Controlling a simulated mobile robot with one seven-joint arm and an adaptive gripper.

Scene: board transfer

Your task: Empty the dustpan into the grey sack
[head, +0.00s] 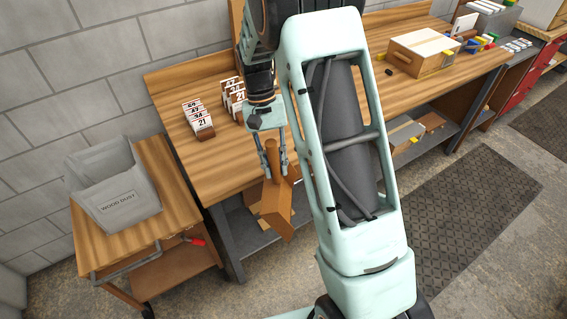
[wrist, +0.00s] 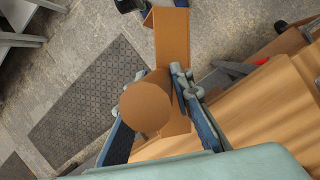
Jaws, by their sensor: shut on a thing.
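The dustpan (head: 278,208) is plain orange-brown and hangs tilted below my gripper (head: 275,160), in front of the workbench's left end. My gripper is shut on it. In the wrist view the dustpan (wrist: 172,45) shows between the fingers, with a round brown end of it (wrist: 146,106) facing the camera. I cannot see whether anything lies in the dustpan. The grey sack (head: 118,205), labelled "WOOD DUST", stands open-topped on the wooden cart at the left. The dustpan is to the right of the sack, apart from it. The sack's inside bottom is hidden.
The cart (head: 168,228) has a grey handle and a red item near its right edge. The workbench (head: 188,150) carries numbered card racks (head: 198,121) and a wooden box (head: 423,53). A dark floor mat (head: 470,205) lies at right. A gap separates cart and dustpan.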

